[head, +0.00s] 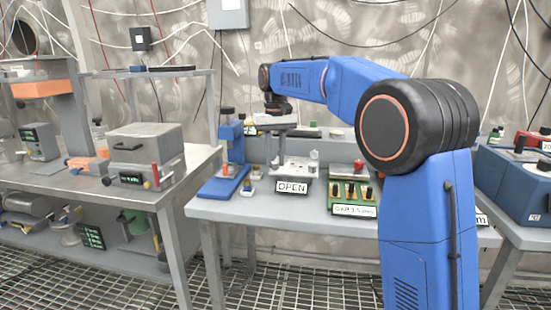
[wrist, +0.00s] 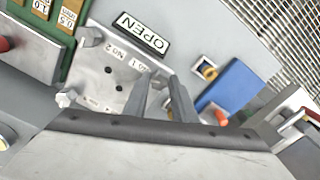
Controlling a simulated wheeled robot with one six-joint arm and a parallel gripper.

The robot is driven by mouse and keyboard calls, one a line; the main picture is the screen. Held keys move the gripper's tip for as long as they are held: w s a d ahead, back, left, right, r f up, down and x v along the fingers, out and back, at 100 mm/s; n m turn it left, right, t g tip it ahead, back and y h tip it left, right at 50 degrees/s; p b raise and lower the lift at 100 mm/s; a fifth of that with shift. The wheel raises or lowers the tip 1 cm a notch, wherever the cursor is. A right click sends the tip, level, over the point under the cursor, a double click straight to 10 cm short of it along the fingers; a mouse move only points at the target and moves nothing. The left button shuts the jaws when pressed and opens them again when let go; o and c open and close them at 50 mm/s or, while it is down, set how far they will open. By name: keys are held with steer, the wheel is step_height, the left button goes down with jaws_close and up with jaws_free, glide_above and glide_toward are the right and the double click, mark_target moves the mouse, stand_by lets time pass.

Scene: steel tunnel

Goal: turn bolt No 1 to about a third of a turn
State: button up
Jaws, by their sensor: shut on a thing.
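The metal plate (wrist: 112,75) carries the printed labels No 1 and No 2, with small dark holes in its face. My gripper (wrist: 161,84) is over the corner of the plate beside the No 1 label. Its two fingers are closed around bolt No 1 (wrist: 160,77), which is mostly hidden between them. Two other bolts stand at the plate's edge, one near the top (wrist: 90,37) and one at the left (wrist: 67,98). In the head view the plate (head: 293,170) sits on the middle table under my arm. The bolt's turn angle cannot be read.
An OPEN sign (head: 292,187) stands before the plate. A blue stand (head: 225,185) is close on the left, and a green panel with brass parts (head: 352,192) on the right. A grey case (head: 145,145) rests on the left table.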

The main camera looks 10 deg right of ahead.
mark_target(274, 162)
steer(key=m, duration=0.4)
steer(key=shift+m, duration=2.1)
steer(key=o, duration=1)
steer(key=shift+o, duration=0.2)
steer(key=shift+a+r, duration=0.1)
steer(key=shift+r, duration=0.05)
step_height(274, 162, up, 17)
